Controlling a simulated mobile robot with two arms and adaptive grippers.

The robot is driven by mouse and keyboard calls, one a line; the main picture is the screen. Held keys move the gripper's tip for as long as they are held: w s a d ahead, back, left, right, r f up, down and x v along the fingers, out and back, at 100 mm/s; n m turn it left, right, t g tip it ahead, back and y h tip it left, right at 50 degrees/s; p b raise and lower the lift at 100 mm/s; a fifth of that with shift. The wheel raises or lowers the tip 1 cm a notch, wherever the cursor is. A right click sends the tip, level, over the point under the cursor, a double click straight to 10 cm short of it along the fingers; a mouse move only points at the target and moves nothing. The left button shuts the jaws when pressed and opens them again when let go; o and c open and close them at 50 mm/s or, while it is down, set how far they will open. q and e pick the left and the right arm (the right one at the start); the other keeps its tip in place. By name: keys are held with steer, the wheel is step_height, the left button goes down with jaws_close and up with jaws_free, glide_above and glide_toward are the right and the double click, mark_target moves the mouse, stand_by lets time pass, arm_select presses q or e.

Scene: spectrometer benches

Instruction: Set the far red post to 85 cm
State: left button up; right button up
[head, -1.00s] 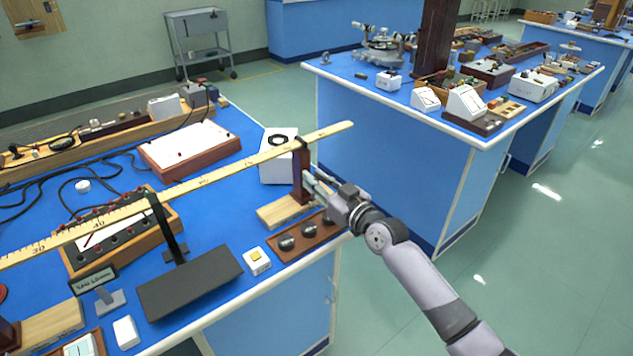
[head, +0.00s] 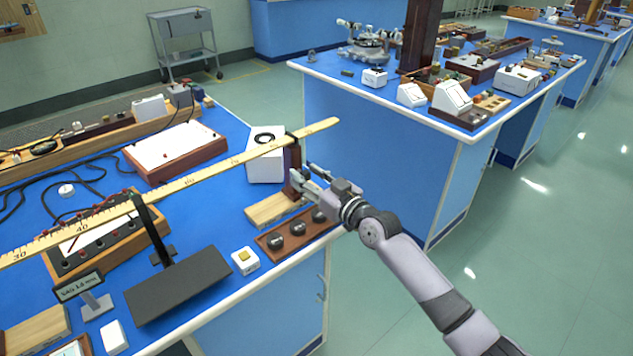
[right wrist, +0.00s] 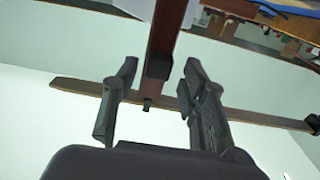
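The far red post (head: 293,168) is dark red and upright on a pale wooden base (head: 272,209), under the far end of the yellow measuring stick (head: 215,173). I can read 30 and 40 on the stick; the mark at the post is too small to read. My right gripper (head: 308,175) is beside the post on its right, with its fingers apart. In the right wrist view the red post (right wrist: 168,30) shows between and beyond the open fingertips (right wrist: 160,72), with a black piece (right wrist: 158,66) at its end. No grip on it shows. My left gripper is out of view.
A black stand (head: 152,230) with a dark plate (head: 180,285) is by the stick's middle. A white box (head: 265,168) is behind the post. Floor is free to the right.

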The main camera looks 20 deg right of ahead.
steer(key=v, duration=1.2)
steer(key=shift+w, duration=0.1)
